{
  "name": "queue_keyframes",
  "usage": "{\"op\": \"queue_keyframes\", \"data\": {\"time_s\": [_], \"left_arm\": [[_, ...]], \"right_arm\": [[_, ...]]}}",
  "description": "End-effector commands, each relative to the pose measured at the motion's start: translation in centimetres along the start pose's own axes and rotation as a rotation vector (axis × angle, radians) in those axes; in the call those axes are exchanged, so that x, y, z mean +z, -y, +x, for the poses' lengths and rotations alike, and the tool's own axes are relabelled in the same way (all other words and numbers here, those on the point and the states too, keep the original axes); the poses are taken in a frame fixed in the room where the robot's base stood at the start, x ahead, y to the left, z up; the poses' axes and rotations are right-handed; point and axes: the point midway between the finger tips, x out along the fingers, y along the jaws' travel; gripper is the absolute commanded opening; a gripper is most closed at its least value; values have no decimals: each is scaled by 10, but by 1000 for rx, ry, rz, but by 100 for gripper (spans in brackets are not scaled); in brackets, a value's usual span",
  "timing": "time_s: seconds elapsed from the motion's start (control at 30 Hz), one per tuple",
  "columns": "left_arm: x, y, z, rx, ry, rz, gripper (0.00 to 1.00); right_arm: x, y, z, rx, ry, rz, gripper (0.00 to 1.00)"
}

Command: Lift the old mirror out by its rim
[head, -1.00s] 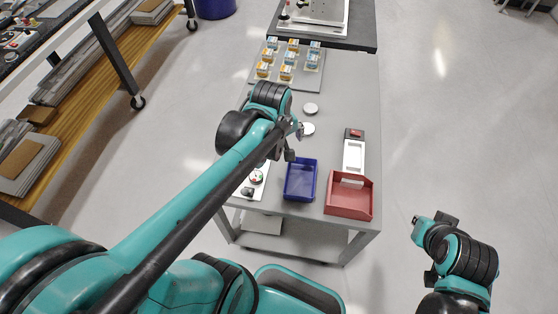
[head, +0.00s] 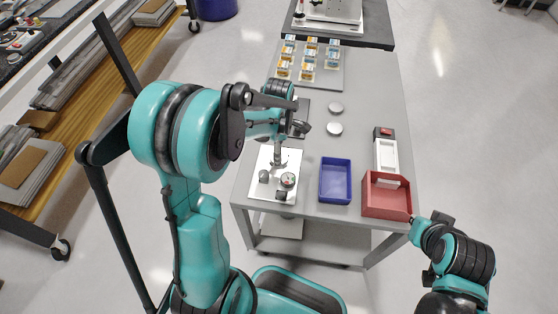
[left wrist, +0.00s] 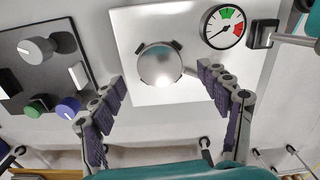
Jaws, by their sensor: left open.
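The mirror (left wrist: 160,62) is a round silver disc on a white plate (left wrist: 130,28), with small dark tabs around its rim. In the head view the plate (head: 256,186) lies at the left front of the grey table, and I cannot make out the mirror under my gripper. My left gripper (left wrist: 161,76) is open, its ridged fingers on either side of the disc with visible gaps. It also shows above the plate in the head view (head: 279,158). My right gripper (head: 413,220) is small near the red bin's front corner; its fingers are unclear.
A dial gauge (left wrist: 223,27) stands close beside the mirror. A dark panel with knobs (left wrist: 40,75) is on the other side. A blue bin (head: 335,181) and a red bin (head: 386,195) stand to the right.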

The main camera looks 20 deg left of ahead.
Motion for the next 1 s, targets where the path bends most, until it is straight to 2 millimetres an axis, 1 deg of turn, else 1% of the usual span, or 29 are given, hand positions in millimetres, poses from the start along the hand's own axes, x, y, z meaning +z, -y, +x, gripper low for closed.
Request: {"op": "queue_keyframes", "data": {"time_s": [0.03, 0.13, 0.37, 0.4, 0.47, 0.5, 0.57, 0.6, 0.87, 1.0], "left_arm": [[1, 0, 13, 0, 0, 1, 76], [0, 0, 24, 0, 0, 1, 76], [0, 0, 24, 1, 0, 1, 76], [0, 0, 24, 1, 0, 1, 65], [0, 0, 24, 1, 0, 1, 49], [0, 0, 24, 1, 0, 1, 39], [0, 0, 24, 1, 0, 1, 23], [0, 0, 24, 1, 0, 1, 19], [0, 0, 23, 1, 0, 1, 19], [0, 0, 17, 1, 0, 1, 19]], "right_arm": [[5, 0, 7, 0, 0, 0, 0], [8, 0, 11, 0, 0, 0, 0], [7, 0, 10, 0, 0, 0, 0], [7, 0, 10, 0, 0, 0, 0], [7, 0, 10, 0, 0, 0, 0], [7, 0, 10, 0, 0, 0, 0], [7, 0, 10, 0, 0, 0, 0], [7, 0, 10, 0, 0, 0, 0], [7, 0, 10, 0, 0, 0, 0], [5, 0, 6, 0, 0, 0, 0]]}}
